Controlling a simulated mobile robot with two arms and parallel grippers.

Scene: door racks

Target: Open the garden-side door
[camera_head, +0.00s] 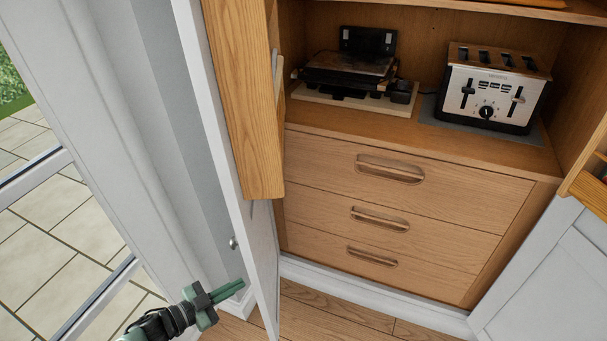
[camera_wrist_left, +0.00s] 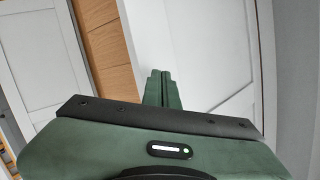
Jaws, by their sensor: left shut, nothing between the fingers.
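The garden-side door (camera_head: 262,262) is the white door at the left of the wooden cupboard. It stands swung out from the cupboard and shows nearly edge-on, with a wooden rack (camera_head: 245,100) on its inner side. A small round knob (camera_head: 233,243) sits on its outer face. My left gripper (camera_head: 242,284) is shut and empty, low on the outer side of this door, below the knob. Whether it touches the door I cannot tell. In the left wrist view the closed fingers (camera_wrist_left: 158,86) show before white panels. My right gripper is not in view.
The cupboard holds a toaster (camera_head: 492,88) and a black appliance (camera_head: 350,68) above several drawers (camera_head: 400,190). The other white door (camera_head: 545,275) stands open at the right. A glazed frame (camera_head: 35,180) and wall are close at the left. Wooden floor (camera_head: 330,315) lies between the doors.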

